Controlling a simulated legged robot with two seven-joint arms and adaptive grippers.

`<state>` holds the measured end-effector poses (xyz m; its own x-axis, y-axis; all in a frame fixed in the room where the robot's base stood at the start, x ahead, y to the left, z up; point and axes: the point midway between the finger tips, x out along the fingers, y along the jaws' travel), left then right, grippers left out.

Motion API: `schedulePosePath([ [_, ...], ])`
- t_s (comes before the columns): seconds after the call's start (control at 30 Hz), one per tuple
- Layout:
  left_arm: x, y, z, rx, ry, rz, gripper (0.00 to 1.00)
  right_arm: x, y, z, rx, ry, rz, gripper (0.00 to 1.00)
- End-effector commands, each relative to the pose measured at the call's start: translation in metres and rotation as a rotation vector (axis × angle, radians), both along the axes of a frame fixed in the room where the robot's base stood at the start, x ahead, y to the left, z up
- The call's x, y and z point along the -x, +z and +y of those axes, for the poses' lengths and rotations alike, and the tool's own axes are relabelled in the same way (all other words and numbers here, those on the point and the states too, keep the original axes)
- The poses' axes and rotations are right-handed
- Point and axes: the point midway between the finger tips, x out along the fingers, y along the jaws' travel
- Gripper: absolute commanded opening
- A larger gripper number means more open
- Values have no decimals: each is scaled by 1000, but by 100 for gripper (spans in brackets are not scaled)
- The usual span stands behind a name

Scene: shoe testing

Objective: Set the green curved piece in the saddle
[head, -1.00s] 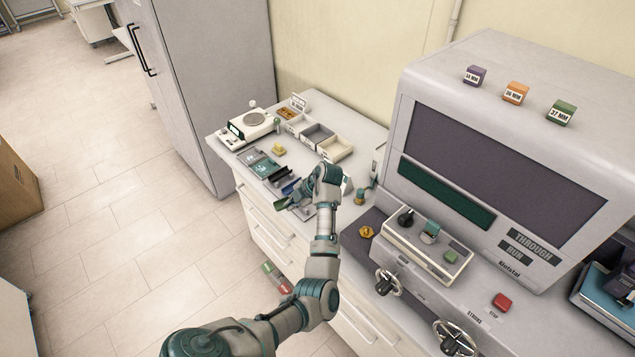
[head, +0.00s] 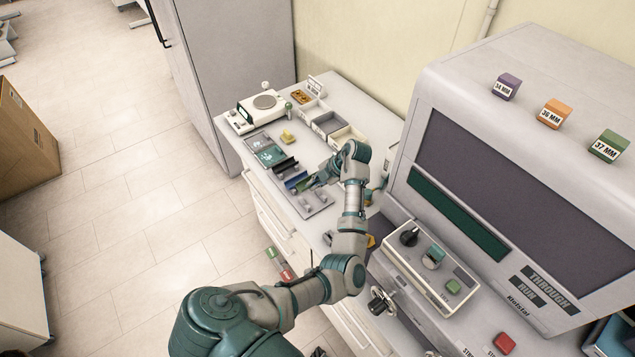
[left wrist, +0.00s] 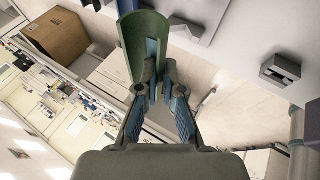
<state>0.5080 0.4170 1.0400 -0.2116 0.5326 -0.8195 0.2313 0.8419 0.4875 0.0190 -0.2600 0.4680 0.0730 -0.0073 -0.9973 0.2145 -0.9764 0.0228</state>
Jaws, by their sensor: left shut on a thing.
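The green curved piece (left wrist: 141,40) is a half-tube trough; in the left wrist view it stands up between the fingers of my left gripper (left wrist: 154,75), which is shut on its lower end. In the head view the gripper (head: 312,183) is small and partly hidden by my wrist, with a bit of the green piece beside it, over the grey fixture tray (head: 318,208). Dark and blue curved pieces (head: 287,165) lie on that tray just behind. I cannot single out the saddle for certain; small grey blocks (head: 305,203) show on the tray. My right gripper is not in view.
A white scale (head: 262,104) and open bins (head: 328,124) stand behind on the bench, with a yellow piece (head: 287,136) near them. The large testing machine (head: 500,150), with its control box (head: 430,262), stands right. A notched grey block (left wrist: 281,69) shows in the wrist view.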

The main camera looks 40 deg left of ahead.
Motion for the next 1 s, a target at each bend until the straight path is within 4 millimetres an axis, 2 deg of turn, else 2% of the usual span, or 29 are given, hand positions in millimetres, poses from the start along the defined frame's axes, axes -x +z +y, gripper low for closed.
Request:
schedulePosePath([
  [0.17,-5,5,-2,56,-5,5,0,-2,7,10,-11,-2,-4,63],
  [0.37,-4,-15,-6,53,-6,6,0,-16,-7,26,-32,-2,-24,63],
  [0.7,-4,-49,-4,54,-6,7,0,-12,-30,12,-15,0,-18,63],
  [1.0,-4,-56,-2,56,-5,5,0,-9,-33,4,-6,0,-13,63],
])
